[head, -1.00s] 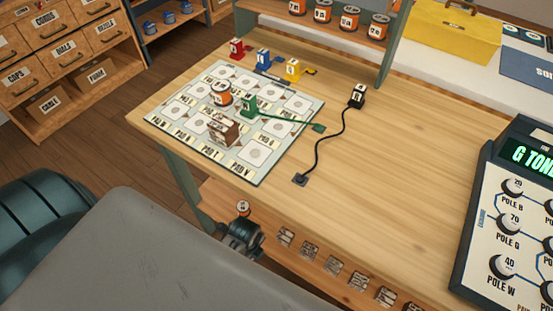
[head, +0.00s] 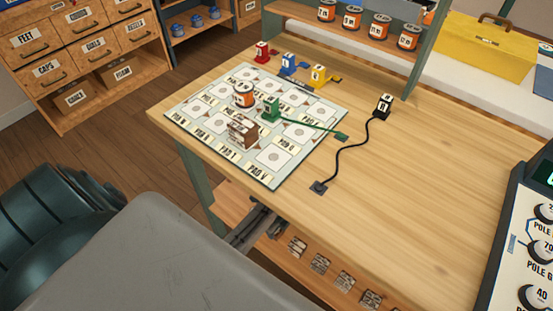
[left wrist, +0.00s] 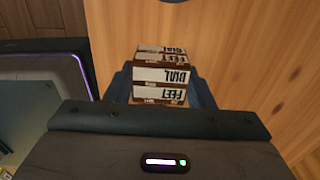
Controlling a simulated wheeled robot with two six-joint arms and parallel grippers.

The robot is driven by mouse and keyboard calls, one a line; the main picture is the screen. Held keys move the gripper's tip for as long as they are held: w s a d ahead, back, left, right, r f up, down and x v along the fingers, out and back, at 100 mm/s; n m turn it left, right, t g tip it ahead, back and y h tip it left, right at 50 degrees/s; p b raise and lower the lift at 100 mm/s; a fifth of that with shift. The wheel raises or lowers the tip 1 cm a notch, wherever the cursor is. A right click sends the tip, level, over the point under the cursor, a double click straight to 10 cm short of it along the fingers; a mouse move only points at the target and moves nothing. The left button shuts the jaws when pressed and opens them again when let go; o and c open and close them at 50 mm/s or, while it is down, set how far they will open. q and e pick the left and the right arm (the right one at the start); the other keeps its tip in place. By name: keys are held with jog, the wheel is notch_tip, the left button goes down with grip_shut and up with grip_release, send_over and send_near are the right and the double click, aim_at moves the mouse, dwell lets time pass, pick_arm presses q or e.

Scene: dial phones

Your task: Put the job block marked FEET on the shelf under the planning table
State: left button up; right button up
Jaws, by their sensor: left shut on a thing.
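The job block marked FEET (left wrist: 160,76) is brown with white labels reading FEET and DIAL, upside down in the left wrist view. My left gripper (left wrist: 160,92) is shut on it, one blue-grey finger on each side. In the head view my left gripper (head: 248,233) is by the near-left edge of the planning table (head: 400,180), partly hidden beneath the top; the block is not visible there. The shelf under the planning table (head: 283,251) shows as a wooden strip below the near edge. My right gripper is not in view.
A pad board (head: 215,148) on the tabletop carries an orange tin (head: 244,95), a brown block (head: 243,132) and a green piece (head: 270,109). A green table leg (head: 194,175) stands near my arm. A dial console (head: 515,240) is at right.

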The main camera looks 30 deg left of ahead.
pick_arm(q)
jog(key=shift+f, duration=0.15)
jog(key=o, duration=1)
notch_tip(320, 180, up, 5)
jog(key=shift+f+p, duration=0.2)
jog(key=shift+p, duration=0.5)
notch_tip(320, 180, up, 8)
jog(key=shift+f+p, duration=0.2)
jog(key=shift+p, duration=0.45)
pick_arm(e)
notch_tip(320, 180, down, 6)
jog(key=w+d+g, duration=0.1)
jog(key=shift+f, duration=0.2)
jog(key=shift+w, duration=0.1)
